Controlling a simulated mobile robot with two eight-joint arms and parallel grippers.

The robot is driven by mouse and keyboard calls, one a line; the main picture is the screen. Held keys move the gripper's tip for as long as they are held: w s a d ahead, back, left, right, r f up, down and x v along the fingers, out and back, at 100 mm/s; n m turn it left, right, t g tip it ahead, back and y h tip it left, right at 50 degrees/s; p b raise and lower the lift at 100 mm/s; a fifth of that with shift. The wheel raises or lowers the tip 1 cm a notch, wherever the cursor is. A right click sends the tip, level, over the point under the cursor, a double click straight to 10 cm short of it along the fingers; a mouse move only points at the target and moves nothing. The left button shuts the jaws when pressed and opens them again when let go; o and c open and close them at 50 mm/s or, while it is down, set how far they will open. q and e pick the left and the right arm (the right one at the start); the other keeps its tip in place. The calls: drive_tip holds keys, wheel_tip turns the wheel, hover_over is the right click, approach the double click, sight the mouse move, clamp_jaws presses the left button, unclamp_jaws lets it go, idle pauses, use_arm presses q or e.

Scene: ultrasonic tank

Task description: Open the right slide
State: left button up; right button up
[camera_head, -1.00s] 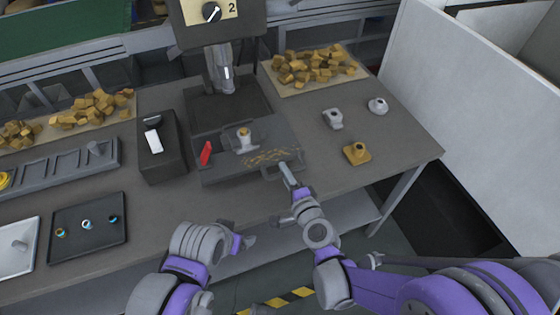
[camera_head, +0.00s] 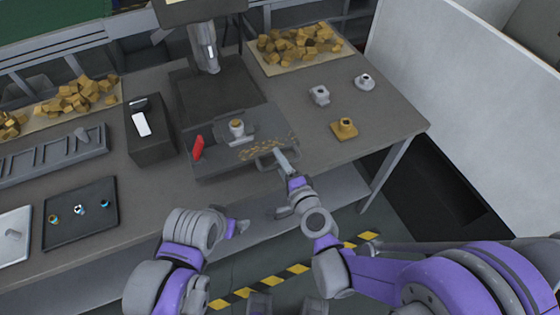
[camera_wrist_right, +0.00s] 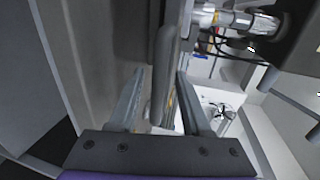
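The slide (camera_head: 218,165) is a dark grey plate under the drill press, with yellow shavings on its right part. Its bar handle (camera_head: 275,158) sticks out at the front right. My right gripper (camera_head: 281,159) is at this handle. In the right wrist view, the handle bar (camera_wrist_right: 160,85) runs between the two fingers of my right gripper (camera_wrist_right: 160,100), which stand apart with gaps beside the bar.
A black box (camera_head: 150,150) stands left of the slide. Grey and brass-coloured parts (camera_head: 344,128) sit on the bench to the right. A dark tray (camera_head: 80,228) lies at the left. A white wall (camera_head: 470,110) bounds the right side.

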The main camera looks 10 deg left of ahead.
drive_tip(key=shift+s, duration=0.1)
drive_tip(key=v, duration=1)
drive_tip(key=shift+s+d+r+p, duration=0.15)
drive_tip(key=shift+s+d+p, duration=0.1)
drive_tip(key=shift+s+p, duration=0.05)
drive_tip(key=s+d+n+g+h+p, duration=0.1)
drive_tip(key=s+d+n+g+h, duration=0.2)
drive_tip(key=d, duration=0.7)
drive_tip(key=s+d+n+g+h+p, duration=0.1)
drive_tip(key=s+d+n+g+h, duration=0.3)
drive_tip(key=d+n, duration=0.4)
drive_tip(key=shift+s+d+g+h, duration=0.3)
drive_tip(key=shift+s+d+h, duration=0.35)
drive_tip(key=shift+d+h, duration=0.35)
drive_tip(key=shift+r, duration=0.1)
idle(0.5)
